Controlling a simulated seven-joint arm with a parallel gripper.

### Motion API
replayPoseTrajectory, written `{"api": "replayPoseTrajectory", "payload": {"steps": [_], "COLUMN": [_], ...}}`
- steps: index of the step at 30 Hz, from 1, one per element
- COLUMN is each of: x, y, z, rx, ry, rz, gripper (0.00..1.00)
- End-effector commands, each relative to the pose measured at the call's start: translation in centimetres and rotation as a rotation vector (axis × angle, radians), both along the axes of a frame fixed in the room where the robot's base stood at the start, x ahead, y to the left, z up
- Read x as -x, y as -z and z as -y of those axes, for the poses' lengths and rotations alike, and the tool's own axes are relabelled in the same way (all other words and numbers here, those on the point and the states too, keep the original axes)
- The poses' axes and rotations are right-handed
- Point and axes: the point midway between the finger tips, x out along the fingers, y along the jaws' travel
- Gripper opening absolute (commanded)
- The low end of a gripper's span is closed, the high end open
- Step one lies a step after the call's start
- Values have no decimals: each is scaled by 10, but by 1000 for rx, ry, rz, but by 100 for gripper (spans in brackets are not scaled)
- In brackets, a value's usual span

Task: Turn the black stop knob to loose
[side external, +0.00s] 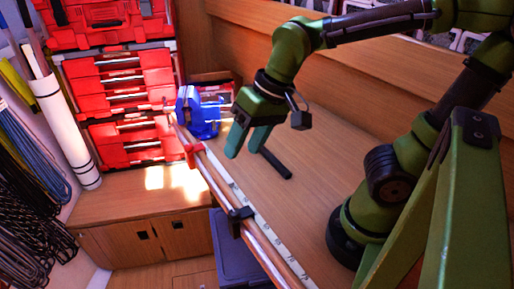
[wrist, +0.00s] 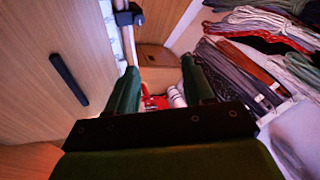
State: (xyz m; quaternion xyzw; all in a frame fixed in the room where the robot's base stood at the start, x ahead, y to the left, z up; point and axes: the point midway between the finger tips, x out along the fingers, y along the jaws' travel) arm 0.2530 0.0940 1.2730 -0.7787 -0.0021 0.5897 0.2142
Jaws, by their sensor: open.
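A black stop (side external: 238,217) sits on the rail (side external: 262,250) along the table's front edge, beside a pale measuring strip. It also shows in the wrist view as a dark piece (wrist: 128,15) at the top. The stop is small in both views, and I cannot make out which way its knob is turned. My gripper (side external: 243,146) is open and empty above the table, behind and up-rail from the black stop in the side view. In the wrist view its two green fingers (wrist: 160,66) stand apart, with the stop beyond the left finger.
A black bar (side external: 275,163) lies on the wooden table (side external: 310,200). A red clamp (side external: 195,153) is on the rail, near a blue vise (side external: 200,115). Red toolboxes (side external: 120,85) stand behind. A grey-blue bin (side external: 228,250) is below the edge. Coiled lines (side external: 30,235) hang left.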

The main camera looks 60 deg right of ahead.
Motion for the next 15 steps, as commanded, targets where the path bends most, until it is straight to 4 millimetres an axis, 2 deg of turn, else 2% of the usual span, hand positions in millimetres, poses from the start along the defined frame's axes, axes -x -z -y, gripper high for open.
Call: {"api": "replayPoseTrajectory", "payload": {"steps": [1, 6, 12, 15], "x": [-6, -18, -26, -23], "y": [7, 18, 10, 10], "z": [-16, -35, -25, -24], "rx": [13, 92, 107, 104], "ry": [51, 428, 824, 908], "rz": [-105, -326, -394, -409], "gripper": [52, 52, 52, 52]}}
